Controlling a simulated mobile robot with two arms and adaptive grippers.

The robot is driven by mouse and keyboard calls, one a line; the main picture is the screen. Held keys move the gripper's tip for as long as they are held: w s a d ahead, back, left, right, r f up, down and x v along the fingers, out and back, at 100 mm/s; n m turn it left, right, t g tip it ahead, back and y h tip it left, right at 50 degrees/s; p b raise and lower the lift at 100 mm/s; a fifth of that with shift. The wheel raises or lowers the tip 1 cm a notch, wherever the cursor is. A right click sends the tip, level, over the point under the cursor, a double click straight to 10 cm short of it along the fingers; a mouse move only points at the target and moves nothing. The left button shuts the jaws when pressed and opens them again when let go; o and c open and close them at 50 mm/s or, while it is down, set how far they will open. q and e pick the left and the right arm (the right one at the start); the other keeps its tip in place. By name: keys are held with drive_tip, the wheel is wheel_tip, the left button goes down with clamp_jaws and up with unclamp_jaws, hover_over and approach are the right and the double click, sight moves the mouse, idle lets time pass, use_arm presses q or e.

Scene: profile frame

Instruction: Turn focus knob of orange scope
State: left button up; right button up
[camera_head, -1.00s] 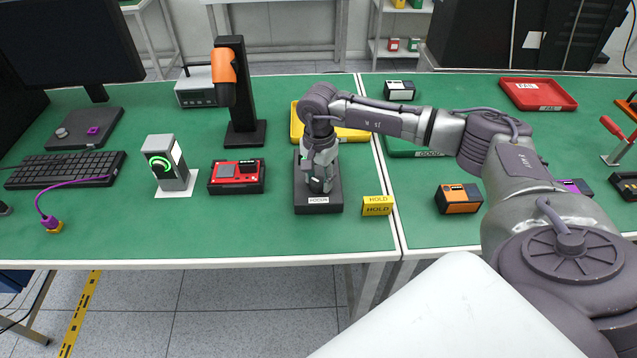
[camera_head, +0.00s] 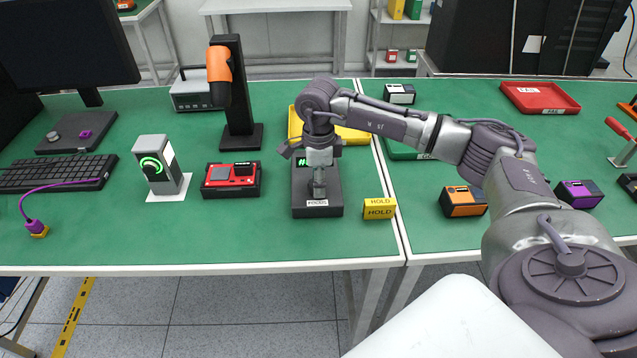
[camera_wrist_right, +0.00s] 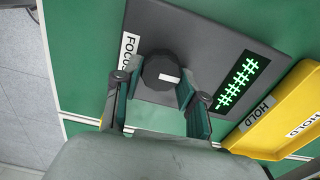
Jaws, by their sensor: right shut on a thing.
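The orange scope (camera_head: 219,75) hangs on a black upright stand at the back left of the bench. A dark control box (camera_head: 331,196) labelled FOCUS stands to its right, nearer the front. The wrist view shows its round dark focus knob (camera_wrist_right: 158,68) with a white mark, beside a display of green hash signs (camera_wrist_right: 238,82). My right gripper (camera_wrist_right: 160,80) reaches down over the box, with one finger on each side of the knob, shut on it. In the head view my right gripper (camera_head: 319,190) hides the knob. My left gripper is not in view.
A red device (camera_head: 218,182) and a grey unit with a green ring (camera_head: 158,165) stand to the left. The green bench in front is clear.

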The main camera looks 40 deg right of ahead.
drive_tip(key=shift+m, duration=0.7)
drive_tip(key=shift+r, duration=0.1)
drive_tip(key=o, duration=1.1)
drive_tip(key=shift+o, duration=0.2)
wheel_tip(320, 180, up, 12)
